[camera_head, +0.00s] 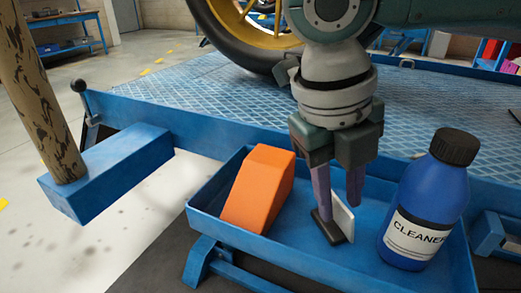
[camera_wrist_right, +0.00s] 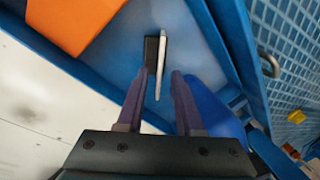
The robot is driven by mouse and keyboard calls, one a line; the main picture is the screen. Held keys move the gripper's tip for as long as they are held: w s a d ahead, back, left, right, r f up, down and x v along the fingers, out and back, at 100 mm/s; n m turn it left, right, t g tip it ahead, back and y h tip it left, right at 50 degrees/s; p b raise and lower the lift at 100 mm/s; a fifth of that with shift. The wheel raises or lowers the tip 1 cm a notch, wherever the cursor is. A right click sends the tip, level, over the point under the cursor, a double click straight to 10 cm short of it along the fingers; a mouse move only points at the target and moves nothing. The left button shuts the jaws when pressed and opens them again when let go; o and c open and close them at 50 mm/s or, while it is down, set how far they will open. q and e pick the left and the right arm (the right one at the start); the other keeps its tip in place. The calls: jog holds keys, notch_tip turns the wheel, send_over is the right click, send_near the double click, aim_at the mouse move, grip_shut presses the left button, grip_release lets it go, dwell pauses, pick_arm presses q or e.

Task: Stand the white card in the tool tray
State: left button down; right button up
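The white card (camera_head: 342,219) stands on edge, slightly tilted, in the blue tool tray (camera_head: 290,262). In the right wrist view the card (camera_wrist_right: 163,62) shows as a thin white strip. A small dark flat piece (camera_head: 327,226) is right beside it; I cannot tell whether they touch. My right gripper (camera_head: 337,203) points down into the tray. Its two purple fingers are apart, one to each side of the card's near end in the right wrist view (camera_wrist_right: 158,88), with gaps visible. My left gripper is not in view.
An orange block (camera_head: 260,188) is in the tray's left part. A blue cleaner bottle (camera_head: 428,200) stands at its right end, close to my gripper. The blue lift platform (camera_head: 190,98) with a motorcycle wheel (camera_head: 245,30) lies behind. A mottled post (camera_head: 40,100) stands at left.

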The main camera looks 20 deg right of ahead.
jog(key=p+v, duration=0.3)
jog(key=v, duration=0.7)
jog(key=s+a+f+m+t+y, duration=0.1)
jog(key=s+a+f+m+y, duration=0.2)
jog(key=a+m, duration=0.35)
jog(key=s+a+f+m+t+y, duration=0.1)
jog(key=s+a+f+m+y, duration=0.25)
jog(key=a+m, duration=0.35)
jog(key=s+d+f+m+t+h, duration=0.1)
jog(key=s+d+m, duration=0.3)
jog(key=m, duration=0.6)
jog(key=s+d+f+m+h, duration=0.2)
jog(key=s+d+f+m, duration=0.1)
jog(key=d+m, duration=0.6)
jog(key=shift+s+d+m+t, duration=0.25)
jog(key=shift+s+m+t, duration=0.15)
jog(key=shift+s, duration=0.25)
jog(key=shift+h, duration=0.25)
notch_tip(320, 180, up, 67)
jog(key=p, duration=6.7)
jog(key=shift+f, duration=0.15)
